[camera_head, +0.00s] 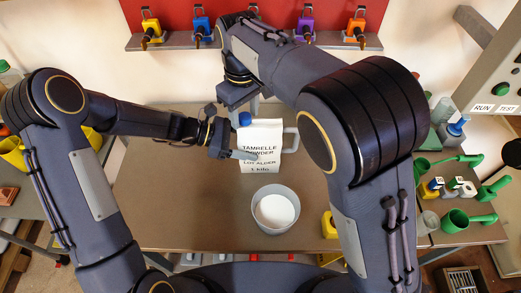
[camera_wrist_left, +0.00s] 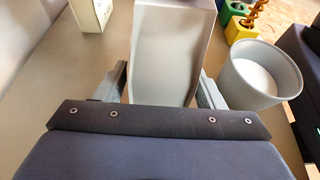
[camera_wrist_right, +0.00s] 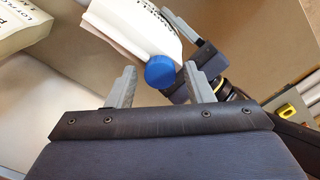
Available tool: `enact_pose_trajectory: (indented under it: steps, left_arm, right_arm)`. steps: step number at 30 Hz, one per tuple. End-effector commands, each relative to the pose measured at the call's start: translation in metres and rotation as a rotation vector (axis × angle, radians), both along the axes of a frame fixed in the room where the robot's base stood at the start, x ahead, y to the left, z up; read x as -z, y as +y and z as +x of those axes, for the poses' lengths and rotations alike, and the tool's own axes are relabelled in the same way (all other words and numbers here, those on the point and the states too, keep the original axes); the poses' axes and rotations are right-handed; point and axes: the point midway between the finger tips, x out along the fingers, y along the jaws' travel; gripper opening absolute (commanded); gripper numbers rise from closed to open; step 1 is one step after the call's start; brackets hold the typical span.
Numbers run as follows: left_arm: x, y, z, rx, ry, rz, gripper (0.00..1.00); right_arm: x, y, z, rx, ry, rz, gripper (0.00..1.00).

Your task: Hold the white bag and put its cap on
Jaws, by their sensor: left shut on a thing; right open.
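The white bag (camera_head: 262,163), printed with black text, stands upright on the table behind the bowl. My left gripper (camera_head: 240,154) is shut on its left side; in the left wrist view the bag (camera_wrist_left: 172,45) fills the space between the fingers. The blue cap (camera_head: 245,119) shows at the bag's top left corner. My right gripper (camera_wrist_right: 156,86) is open, pointing down above that corner. In the right wrist view the cap (camera_wrist_right: 160,72) lies between the fingertips, with clearance on both sides. I cannot tell whether the cap is seated on the spout.
A grey bowl of white powder (camera_head: 289,222) stands in front of the bag. Green scoops (camera_head: 455,220) stand at the right. The table's left front is clear.

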Motion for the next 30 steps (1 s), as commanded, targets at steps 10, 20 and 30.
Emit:
enact_pose_trajectory:
  steps: [10,20,30]
  left_arm:
    - [-0.0002,-0.0001,0.0,0.0,0.0,0.0,0.0]
    - [-0.0001,0.0,0.0,0.0,0.0,0.0,0.0]
    - [-0.0002,-0.0001,0.0,0.0,0.0,0.0,0.0]
  right_arm:
    - [-0.0003,0.0001,-0.0001,0.0,0.0,0.0,0.16]
    - [-0.0004,0.0001,-0.0001,0.008,0.001,0.001,0.3]
    - [-0.0004,0.0,0.0,0.008,0.0,0.0,0.54]
